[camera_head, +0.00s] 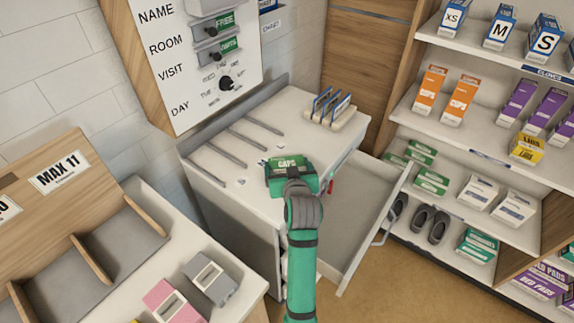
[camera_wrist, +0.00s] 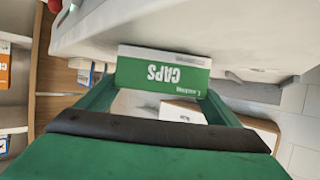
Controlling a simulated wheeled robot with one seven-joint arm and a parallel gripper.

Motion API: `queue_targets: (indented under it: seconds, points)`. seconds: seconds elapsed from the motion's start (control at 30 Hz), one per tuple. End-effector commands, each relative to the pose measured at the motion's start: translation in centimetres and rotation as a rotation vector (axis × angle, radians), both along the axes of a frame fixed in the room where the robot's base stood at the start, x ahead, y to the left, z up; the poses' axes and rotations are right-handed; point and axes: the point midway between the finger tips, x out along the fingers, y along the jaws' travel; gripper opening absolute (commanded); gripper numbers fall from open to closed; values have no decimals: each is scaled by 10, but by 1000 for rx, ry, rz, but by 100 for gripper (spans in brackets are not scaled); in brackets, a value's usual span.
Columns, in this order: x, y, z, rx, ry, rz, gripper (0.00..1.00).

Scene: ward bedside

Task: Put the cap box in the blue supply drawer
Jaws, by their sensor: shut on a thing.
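The cap box (camera_head: 288,166) is green and white and lettered CAPS. My gripper (camera_head: 291,183) is shut on it, over the front part of the white cabinet top (camera_head: 262,128); I cannot tell the gap beneath. In the wrist view the cap box (camera_wrist: 163,72) sits between the green fingers of my gripper (camera_wrist: 160,92), its lettering upside down. An open drawer (camera_head: 365,205) extends from the cabinet, right of my gripper. Its visible inside is pale grey and looks empty; my arm hides part of its near side. No blue on its front is clear.
A rack with blue-edged cards (camera_head: 333,112) stands on the cabinet's back corner. Shelves (camera_head: 470,140) of boxes and dark shoes stand right of the drawer. A wooden divided bin (camera_head: 115,240) and pink and grey blocks (camera_head: 172,300) are at left. White boxes (camera_wrist: 185,112) show behind my fingers.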

Motion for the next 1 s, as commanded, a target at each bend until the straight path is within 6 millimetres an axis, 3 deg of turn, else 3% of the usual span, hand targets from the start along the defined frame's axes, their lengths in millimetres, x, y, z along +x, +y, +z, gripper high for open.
queue_targets:
  seconds: [0.33,0.37,0.4,0.43,0.73,1.0]
  points:
    - [0,-1,-2,1,-1,-1,63]
    - [0,-1,-3,1,-1,-1,88]
    - [0,-1,-2,0,-2,-1,98]
    - [0,-1,-2,0,-2,-1,100]
    - [0,-1,2,0,-2,-2,100]
    - [-38,-8,17,0,-2,-1,100]
